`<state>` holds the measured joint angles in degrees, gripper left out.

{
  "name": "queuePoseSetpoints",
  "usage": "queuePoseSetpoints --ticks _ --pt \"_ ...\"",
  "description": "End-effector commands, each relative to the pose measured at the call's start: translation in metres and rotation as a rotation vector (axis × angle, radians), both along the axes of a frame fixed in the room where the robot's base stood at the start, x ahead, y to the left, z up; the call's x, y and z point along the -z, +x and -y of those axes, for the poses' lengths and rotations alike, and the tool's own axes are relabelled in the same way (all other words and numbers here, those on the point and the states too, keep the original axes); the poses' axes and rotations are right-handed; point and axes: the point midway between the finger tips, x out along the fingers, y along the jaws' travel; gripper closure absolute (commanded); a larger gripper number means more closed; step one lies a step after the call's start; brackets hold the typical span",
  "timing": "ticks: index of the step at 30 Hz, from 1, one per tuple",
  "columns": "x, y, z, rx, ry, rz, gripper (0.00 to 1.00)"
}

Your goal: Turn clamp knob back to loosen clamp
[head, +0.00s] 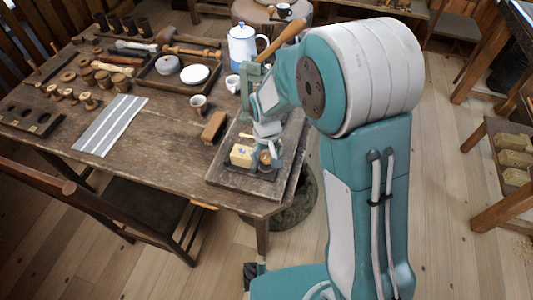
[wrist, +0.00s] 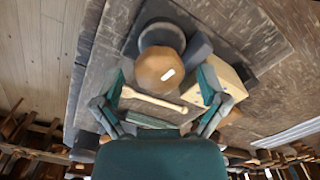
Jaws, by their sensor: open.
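The clamp knob (wrist: 160,70) is a round brown wooden knob with a white mark on its face. It also shows in the head view (head: 265,157), low beside my gripper. Dark grey clamp parts (wrist: 198,46) lie behind and right of it in the wrist view. A pale yellow wooden block (wrist: 224,78) sits at the clamp; in the head view the block (head: 241,155) shows a blue mark. My gripper (wrist: 160,76) is open, one finger either side of the knob with gaps. I cannot tell how deep the fingertips reach.
A pale turned stick (wrist: 153,101) lies between the fingers in the wrist view. The clamp stands on a dark board (head: 222,177) at the table corner.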

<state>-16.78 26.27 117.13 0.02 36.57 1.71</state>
Motion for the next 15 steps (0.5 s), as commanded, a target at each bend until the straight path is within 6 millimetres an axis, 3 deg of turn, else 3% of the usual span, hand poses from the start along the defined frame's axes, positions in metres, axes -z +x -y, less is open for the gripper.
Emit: queuePoseSetpoints --ticks 5,10,11,15 --pt "0.0 0.0 0.0001 0.0 0.0 0.0 0.08" --pt "-0.0001 0.0 0.0001 0.0 0.0 0.0 0.83" --pt "0.0 0.0 0.0001 0.0 0.0 0.0 0.9" --pt "0.0005 -0.0001 -0.0002 0.0 0.0 -0.001 0.89"
